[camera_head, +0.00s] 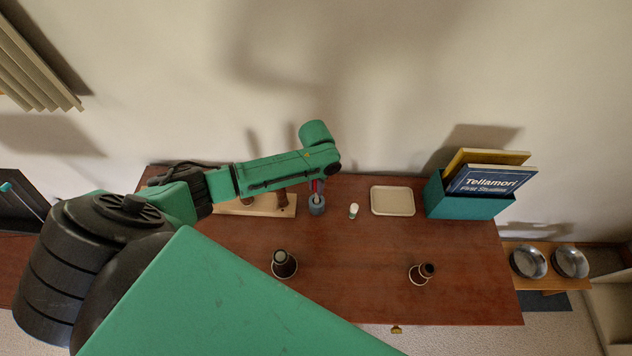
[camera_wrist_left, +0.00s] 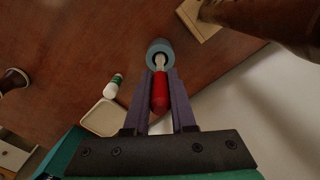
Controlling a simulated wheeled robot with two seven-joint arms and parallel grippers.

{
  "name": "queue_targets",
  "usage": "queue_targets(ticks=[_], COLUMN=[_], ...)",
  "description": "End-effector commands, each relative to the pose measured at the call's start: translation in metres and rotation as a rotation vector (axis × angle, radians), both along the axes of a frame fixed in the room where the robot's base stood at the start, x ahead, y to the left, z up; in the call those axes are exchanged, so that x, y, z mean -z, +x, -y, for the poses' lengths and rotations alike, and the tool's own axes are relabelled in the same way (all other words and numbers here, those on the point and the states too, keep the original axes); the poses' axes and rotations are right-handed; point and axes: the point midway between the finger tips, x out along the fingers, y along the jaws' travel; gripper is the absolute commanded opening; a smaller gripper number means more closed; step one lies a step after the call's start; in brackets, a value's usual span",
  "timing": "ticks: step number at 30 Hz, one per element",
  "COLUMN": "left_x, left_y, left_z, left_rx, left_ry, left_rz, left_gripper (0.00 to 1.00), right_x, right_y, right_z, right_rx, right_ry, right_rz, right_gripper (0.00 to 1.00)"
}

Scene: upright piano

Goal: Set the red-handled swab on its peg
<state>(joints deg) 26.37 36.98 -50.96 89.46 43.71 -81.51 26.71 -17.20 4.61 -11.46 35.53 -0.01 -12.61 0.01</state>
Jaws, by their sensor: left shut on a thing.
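My left gripper (camera_head: 316,187) points down over the desk, its arm coming in from the left. In the left wrist view its two purple fingers (camera_wrist_left: 160,74) are shut on the red-handled swab (camera_wrist_left: 159,94). The swab's pale end points into the mouth of a blue-grey round holder (camera_wrist_left: 153,50); I cannot tell how deep it reaches. The holder (camera_head: 317,207) stands on the desk below the gripper. A pale wooden board (camera_head: 262,211) with brown upright parts (camera_head: 282,200) lies just left of it, partly hidden by my arm. I cannot make out which part is the peg.
A small white-topped bottle (camera_head: 353,211) and a cream tray (camera_head: 393,201) lie right of the holder. A teal box (camera_head: 464,207) of books stands at the right. Two dark stands (camera_head: 284,265) (camera_head: 421,274) are nearer the front edge. The desk (camera_head: 350,290) between them is clear.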

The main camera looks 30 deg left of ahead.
Motion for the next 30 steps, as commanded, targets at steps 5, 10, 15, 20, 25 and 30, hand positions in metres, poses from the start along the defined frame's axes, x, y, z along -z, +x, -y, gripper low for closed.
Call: queue_targets(ticks=[5,10,15,20,25,30], left_x=[0.0005,0.0005,-0.0009,-0.0007,0.0004,0.0005], left_y=[-0.0001,-0.0001,-0.0002,-0.0001,-0.0001,-0.0001], left_z=[-0.0001,-0.0002,-0.0004,-0.0004,-0.0004,-0.0003], left_rx=[0.0,-0.001,-0.001,-0.002,-0.001,-0.001], left_ry=[0.0,0.0,0.0,0.0,0.0,0.0], left_rz=[0.0,0.0,-0.001,0.0,0.0,0.0], left_gripper=[0.0,0.0,0.0,0.0,0.0,0.0], right_x=[0.0005,0.0005,-0.0034,-0.0073,-0.0063,-0.0063], right_y=[0.0,0.0,0.0001,0.0001,0.0001,0.0002], right_z=[0.0,0.0,-0.0001,-0.0001,-0.0002,-0.0002], right_rx=[0.0,0.0,0.0,0.0,0.0,0.0], right_ry=[0.0,0.0,0.0,0.0,0.0,0.0], right_rz=[0.0,0.0,0.0,0.0,0.0,0.0], right_gripper=[0.84,0.84,0.84,0.84,0.84,0.84])
